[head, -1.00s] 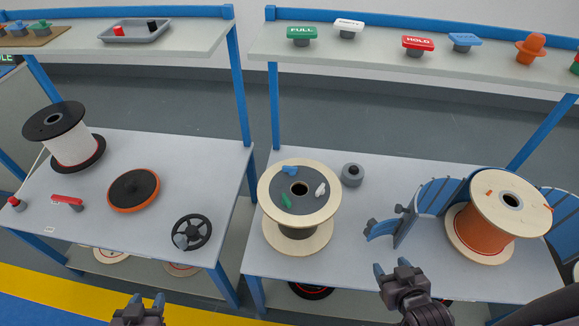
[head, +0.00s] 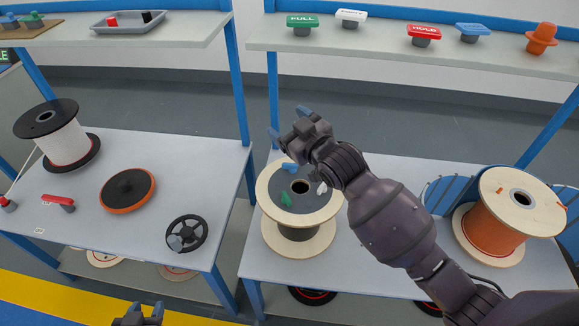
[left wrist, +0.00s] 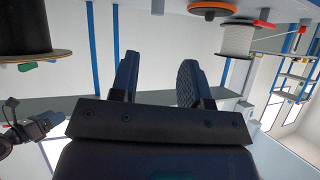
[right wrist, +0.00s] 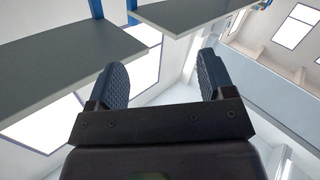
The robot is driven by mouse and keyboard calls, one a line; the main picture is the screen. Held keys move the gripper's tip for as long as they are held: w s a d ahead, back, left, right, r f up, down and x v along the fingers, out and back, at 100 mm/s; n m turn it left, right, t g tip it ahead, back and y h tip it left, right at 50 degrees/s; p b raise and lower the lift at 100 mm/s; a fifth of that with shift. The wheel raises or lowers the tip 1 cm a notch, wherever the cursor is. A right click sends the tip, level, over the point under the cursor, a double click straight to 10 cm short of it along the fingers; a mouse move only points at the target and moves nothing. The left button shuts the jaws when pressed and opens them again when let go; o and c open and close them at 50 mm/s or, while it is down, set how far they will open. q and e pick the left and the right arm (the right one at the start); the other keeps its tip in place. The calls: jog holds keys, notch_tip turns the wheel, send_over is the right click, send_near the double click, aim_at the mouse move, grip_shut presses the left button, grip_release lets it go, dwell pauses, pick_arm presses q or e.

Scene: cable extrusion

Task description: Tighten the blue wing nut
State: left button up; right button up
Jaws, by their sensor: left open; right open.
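The blue wing nut (head: 289,167) is on the dark top disc of the wooden spool (head: 268,190) on the right table. A green wing nut (head: 286,199) and a white wing nut (head: 321,188) are on the same disc. My right gripper (head: 288,122) is open and empty, above and behind the spool. Its arm covers part of the table to the right. The right wrist view shows its open jaws (right wrist: 165,80) with nothing between them. My left gripper (head: 138,312) is open at the bottom edge. The left wrist view shows its spread, empty jaws (left wrist: 157,80).
A spool of orange cable (head: 492,230) stands at the right on the table (head: 345,262). The shelf (head: 380,42) above holds several coloured signs. The left table (head: 110,225) carries a white spool (head: 62,145), an orange-rimmed disc (head: 128,190) and a black handwheel (head: 187,235).

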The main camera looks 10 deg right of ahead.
jog(key=w+a+r+n+g+y+b, duration=0.1)
jog(key=w+a+r+n+g, duration=0.1)
jog(key=w+a+n, duration=0.3)
jog(key=w+a+r+n+g+y+b, duration=0.1)
jog(key=a+n+g+b, duration=0.15)
jog(key=a, duration=0.35)
jog(key=n+g+h+b, duration=0.2)
jog(key=n+g+h, duration=0.9)
jog(key=n, duration=0.7)
send_near(290, 164)
jog(key=shift+a+f, duration=0.15)
jog(key=shift+f, duration=0.1)
jog(key=f, duration=0.6)
jog(key=d+f+b, duration=0.1)
jog(key=f, duration=0.2)
jog(key=shift+f, duration=0.25)
pick_arm(q)
notch_tip(290, 164, down, 7)
jog(key=shift+s+g, duration=0.3)
jog(key=shift+s, duration=0.1)
jog(key=shift+d+r, duration=0.1)
